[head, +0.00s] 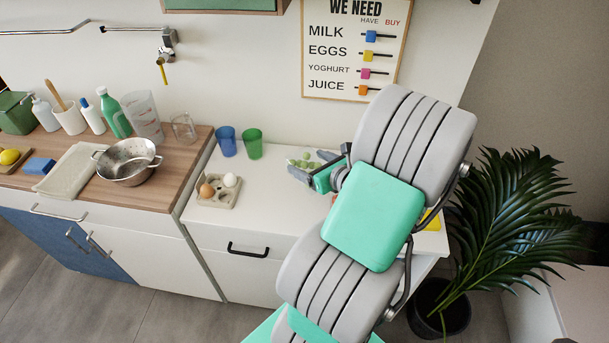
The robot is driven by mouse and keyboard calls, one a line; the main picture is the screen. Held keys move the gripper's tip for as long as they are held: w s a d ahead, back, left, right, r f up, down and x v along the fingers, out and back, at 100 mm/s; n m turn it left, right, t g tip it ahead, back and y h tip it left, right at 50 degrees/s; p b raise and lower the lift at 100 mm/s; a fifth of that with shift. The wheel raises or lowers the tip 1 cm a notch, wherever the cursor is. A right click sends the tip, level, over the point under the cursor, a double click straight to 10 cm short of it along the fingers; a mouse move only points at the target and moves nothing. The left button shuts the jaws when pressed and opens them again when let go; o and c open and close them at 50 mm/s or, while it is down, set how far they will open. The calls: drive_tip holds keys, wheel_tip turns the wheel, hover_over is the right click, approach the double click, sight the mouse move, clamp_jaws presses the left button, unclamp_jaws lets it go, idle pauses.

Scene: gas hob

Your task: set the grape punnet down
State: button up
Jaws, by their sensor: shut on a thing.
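The grape punnet (303,160) shows as a small cluster of green grapes over the white counter, toward its back. My gripper (311,165) reaches in from the right with its grey fingers on either side of the punnet, shut on it. The fingers and the green gripper body hide part of the punnet, and its walls are hard to make out. I cannot tell whether its base touches the counter or is a little above it.
An egg carton (218,196) with a brown and a white egg stands left of the gripper. A blue cup (226,141) and a green cup (253,144) stand behind it. A yellow thing (432,221) is partly hidden by my arm. White counter (268,222) is bare in front.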

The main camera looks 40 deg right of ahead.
drive_tip(key=w+d+f, duration=0.1)
drive_tip(key=w+f, duration=0.1)
drive_tip(key=w+d+f, duration=0.1)
drive_tip(key=w+f, duration=0.1)
drive_tip(key=w+d+f, duration=0.1)
drive_tip(key=w+f, duration=0.1)
drive_tip(key=w, duration=0.1)
drive_tip(key=shift+w+f, duration=0.1)
drive_tip(key=shift+f, duration=0.3)
drive_tip(key=f, duration=0.2)
drive_tip(key=shift+w+f, duration=0.2)
drive_tip(key=shift+f, duration=0.15)
drive_tip(key=shift+d+f, duration=0.15)
drive_tip(key=shift+f, duration=0.3)
